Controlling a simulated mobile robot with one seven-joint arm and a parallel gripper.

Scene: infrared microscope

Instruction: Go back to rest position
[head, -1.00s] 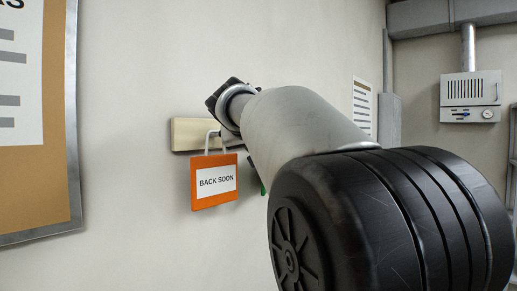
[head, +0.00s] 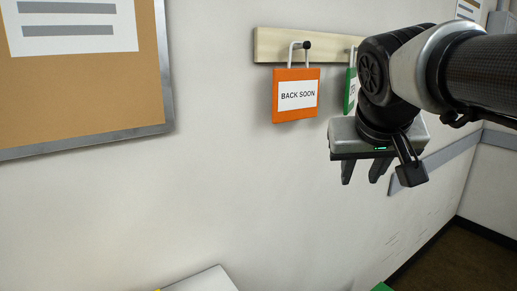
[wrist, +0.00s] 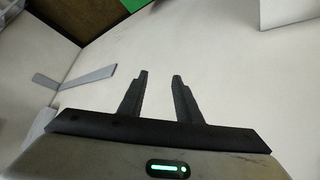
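My gripper (head: 364,168) is at the right in the head view, below the wooden peg board, with its fingers pointing down. Its two fingers stand apart with nothing between them. They also show apart and empty in the wrist view (wrist: 161,75). An orange "BACK SOON" sign (head: 297,96) hangs by its loop from a dark peg on the wooden board (head: 275,45). A green sign (head: 349,92) hangs to its right on the same board, partly hidden behind my arm.
A framed cork board (head: 90,95) is on the wall at the left. A white surface (head: 205,282) shows at the bottom edge. A grey rail (head: 440,157) runs along the wall at the right. The wall below the orange sign is clear.

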